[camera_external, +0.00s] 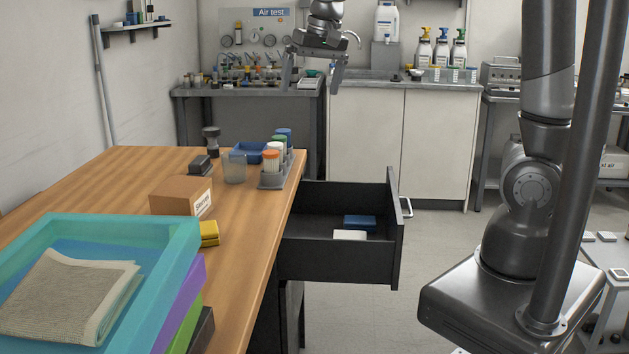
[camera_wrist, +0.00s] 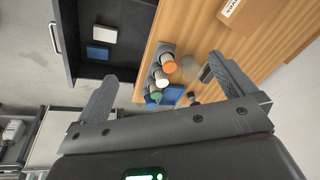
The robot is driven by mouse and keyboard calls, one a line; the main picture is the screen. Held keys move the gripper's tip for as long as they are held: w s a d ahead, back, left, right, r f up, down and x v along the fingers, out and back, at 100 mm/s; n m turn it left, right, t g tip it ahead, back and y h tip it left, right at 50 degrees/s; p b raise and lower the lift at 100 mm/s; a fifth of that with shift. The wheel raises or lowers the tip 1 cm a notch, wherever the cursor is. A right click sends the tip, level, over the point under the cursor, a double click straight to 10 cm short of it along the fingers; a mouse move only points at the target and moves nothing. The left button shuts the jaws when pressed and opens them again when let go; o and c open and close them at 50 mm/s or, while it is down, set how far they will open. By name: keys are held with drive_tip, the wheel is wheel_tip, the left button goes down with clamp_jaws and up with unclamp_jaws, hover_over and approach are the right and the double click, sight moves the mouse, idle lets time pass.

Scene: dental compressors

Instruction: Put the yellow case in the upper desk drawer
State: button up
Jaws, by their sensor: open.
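The yellow case (camera_external: 209,233) lies on the wooden desk, partly hidden behind the stacked trays and next to a cardboard box. The upper desk drawer (camera_external: 335,262) is pulled out on the right side of the desk. It holds a blue case and a white case, and it also shows in the wrist view (camera_wrist: 75,60). My gripper (camera_external: 313,86) is open and empty, raised well above the desk's far end. In the wrist view its fingers (camera_wrist: 165,95) are spread apart above the desk edge. The yellow case is not in the wrist view.
A cardboard box (camera_external: 182,196) stands beside the yellow case. Stacked coloured trays (camera_external: 182,240) with a folded cloth fill the near desk corner. A rack of capped bottles (camera_external: 272,180), a clear cup (camera_external: 234,168) and a blue tray (camera_external: 249,152) stand near the desk's far right edge.

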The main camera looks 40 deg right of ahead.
drive_tip(key=w+a+f+m+g, duration=0.1)
drive_tip(key=a+f, duration=0.4)
drive_tip(key=a, duration=0.4)
drive_tip(key=w+a+f+g+h, duration=0.1)
drive_tip(key=a+f, duration=0.4)
drive_tip(key=a, duration=0.5)
drive_tip(key=w+a+f+m, duration=0.1)
drive_tip(key=a+f, duration=0.4)
drive_tip(key=a, duration=0.4)
drive_tip(key=f, duration=0.5)
drive_tip(key=shift+w+a, duration=0.1)
drive_tip(key=shift+a, duration=0.1)
drive_tip(key=f, duration=0.5)
drive_tip(key=shift+a+f, duration=0.2)
drive_tip(key=shift+f, duration=0.15)
drive_tip(key=c, duration=0.8)
drive_tip(key=shift+r, duration=0.2)
